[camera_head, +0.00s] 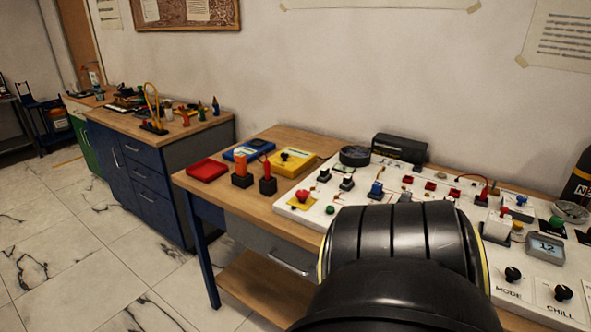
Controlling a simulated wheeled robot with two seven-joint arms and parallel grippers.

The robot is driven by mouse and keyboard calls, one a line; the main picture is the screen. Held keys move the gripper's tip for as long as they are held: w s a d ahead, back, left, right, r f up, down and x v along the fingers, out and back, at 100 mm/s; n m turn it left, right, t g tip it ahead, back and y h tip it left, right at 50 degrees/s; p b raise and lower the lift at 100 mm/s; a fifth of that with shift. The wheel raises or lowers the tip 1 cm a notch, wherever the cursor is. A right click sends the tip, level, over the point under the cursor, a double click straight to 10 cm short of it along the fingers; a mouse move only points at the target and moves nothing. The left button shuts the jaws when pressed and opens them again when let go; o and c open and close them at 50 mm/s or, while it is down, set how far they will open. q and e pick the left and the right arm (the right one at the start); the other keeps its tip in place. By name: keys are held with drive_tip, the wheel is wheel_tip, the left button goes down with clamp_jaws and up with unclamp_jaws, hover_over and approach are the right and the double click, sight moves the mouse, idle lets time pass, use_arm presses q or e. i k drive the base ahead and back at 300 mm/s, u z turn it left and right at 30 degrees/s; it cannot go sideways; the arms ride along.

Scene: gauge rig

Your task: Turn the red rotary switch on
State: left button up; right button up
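A white panel board (330,186) lies on the wooden table and carries several small controls. A red knob on a yellow base (302,197) sits at its left end. Small red parts (430,186) sit farther back on the board. I cannot tell which of these is the red rotary switch, or its setting. Two black knobs, labelled MODE (513,274) and CHILL (563,293), are at the front right. My black arm link fills the lower middle and hides part of the board. Neither gripper is in view.
A red tray (207,170), a blue device (248,150), a yellow device (292,162) and upright red pieces on black blocks (267,184) stand left of the board. A black box (400,148) is behind it. A blue cabinet (150,180) stands farther left.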

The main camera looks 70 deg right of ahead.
sight(302, 195)
drive_tip(key=z, duration=0.9)
drive_tip(key=i, duration=0.9)
drive_tip(key=z, duration=1)
